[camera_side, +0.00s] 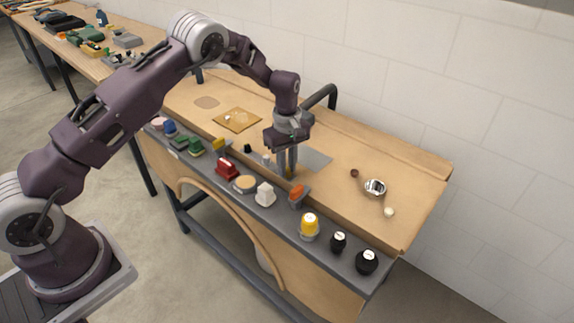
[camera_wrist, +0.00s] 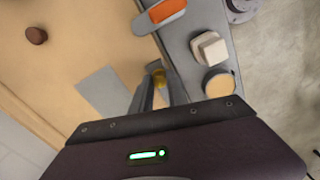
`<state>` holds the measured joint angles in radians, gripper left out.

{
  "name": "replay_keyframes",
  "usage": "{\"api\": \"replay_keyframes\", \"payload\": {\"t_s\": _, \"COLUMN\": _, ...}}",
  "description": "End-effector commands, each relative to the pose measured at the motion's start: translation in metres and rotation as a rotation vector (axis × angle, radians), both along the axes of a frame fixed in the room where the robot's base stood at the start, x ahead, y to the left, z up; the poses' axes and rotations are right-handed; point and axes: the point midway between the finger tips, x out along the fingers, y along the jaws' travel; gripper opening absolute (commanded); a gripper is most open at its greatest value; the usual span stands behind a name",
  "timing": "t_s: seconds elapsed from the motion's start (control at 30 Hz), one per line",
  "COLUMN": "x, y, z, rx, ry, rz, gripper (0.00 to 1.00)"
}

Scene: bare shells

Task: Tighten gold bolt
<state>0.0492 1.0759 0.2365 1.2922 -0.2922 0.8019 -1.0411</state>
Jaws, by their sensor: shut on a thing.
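My gripper (camera_side: 288,172) points down over the workbench, near the front edge strip. Its fingers also show in the wrist view (camera_wrist: 158,88). They are shut on the gold bolt (camera_wrist: 158,74), whose rounded gold top shows between the fingertips. In the side view only a small gold-brown bit of the bolt (camera_side: 289,175) shows at the fingertips. The lower part of the bolt is hidden, so I cannot tell how deep it sits.
A grey plate (camera_side: 316,159) lies behind my gripper.

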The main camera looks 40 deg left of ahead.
Motion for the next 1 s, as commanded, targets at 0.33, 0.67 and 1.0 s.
{"api": "replay_keyframes", "payload": {"t_s": 0.33, "x": 0.0002, "y": -0.0004, "z": 0.0008, "rx": -0.003, "ry": -0.001, "rz": -0.327, "gripper": 0.0}}
{"api": "replay_keyframes", "payload": {"t_s": 0.67, "x": 0.0006, "y": -0.0006, "z": 0.0011, "rx": -0.002, "ry": -0.002, "rz": -0.641, "gripper": 0.0}}
{"api": "replay_keyframes", "payload": {"t_s": 1.0, "x": 0.0003, "y": -0.0005, "z": 0.001, "rx": -0.003, "ry": -0.001, "rz": -0.963, "gripper": 0.0}}
